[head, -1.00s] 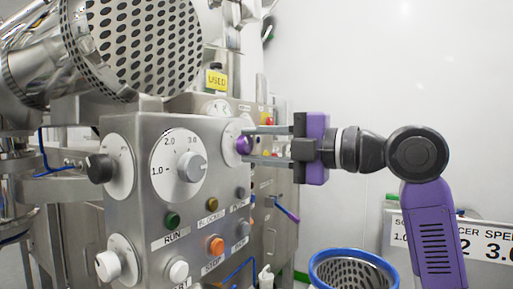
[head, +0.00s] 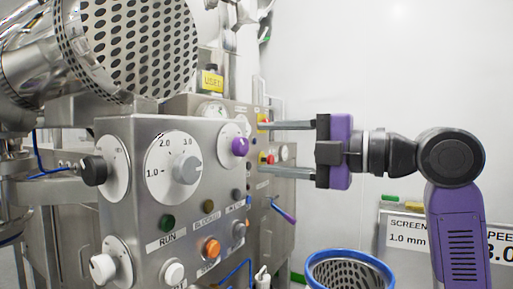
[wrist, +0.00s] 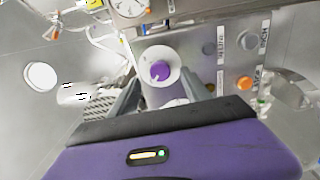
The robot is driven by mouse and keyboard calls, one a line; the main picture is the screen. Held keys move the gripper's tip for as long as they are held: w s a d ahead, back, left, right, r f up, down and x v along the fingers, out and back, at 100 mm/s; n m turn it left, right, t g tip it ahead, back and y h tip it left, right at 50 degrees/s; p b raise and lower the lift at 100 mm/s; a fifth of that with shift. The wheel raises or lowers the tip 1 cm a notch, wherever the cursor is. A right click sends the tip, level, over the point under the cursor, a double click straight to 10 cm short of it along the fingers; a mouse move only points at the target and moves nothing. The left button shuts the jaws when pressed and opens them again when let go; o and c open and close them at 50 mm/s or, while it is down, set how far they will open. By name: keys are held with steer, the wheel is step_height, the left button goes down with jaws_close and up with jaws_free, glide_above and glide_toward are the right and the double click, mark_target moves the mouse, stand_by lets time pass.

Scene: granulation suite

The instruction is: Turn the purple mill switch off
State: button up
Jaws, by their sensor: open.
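The purple mill switch (head: 240,146) is a round purple knob on a white dial at the upper right of the grey control panel (head: 140,200). In the wrist view the purple knob (wrist: 160,71) sits on its white disc, between and beyond my fingers. My gripper (head: 264,147) is open, with its two fingers apart and pointing left toward the panel. The fingertips are to the right of the knob in the head view and no contact shows. Nothing is between the fingers. The knob's setting is too small to tell.
A grey dial knob (head: 187,169) on a numbered white dial is left of the purple switch. A green RUN button (head: 167,223) and an orange button (head: 211,248) are below. A blue-rimmed perforated basket (head: 350,256) stands below my arm.

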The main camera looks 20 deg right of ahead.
steer(key=v, duration=0.3)
steer(key=shift+s+d, duration=0.1)
steer(key=shift+s, duration=0.15)
stand_by(0.4)
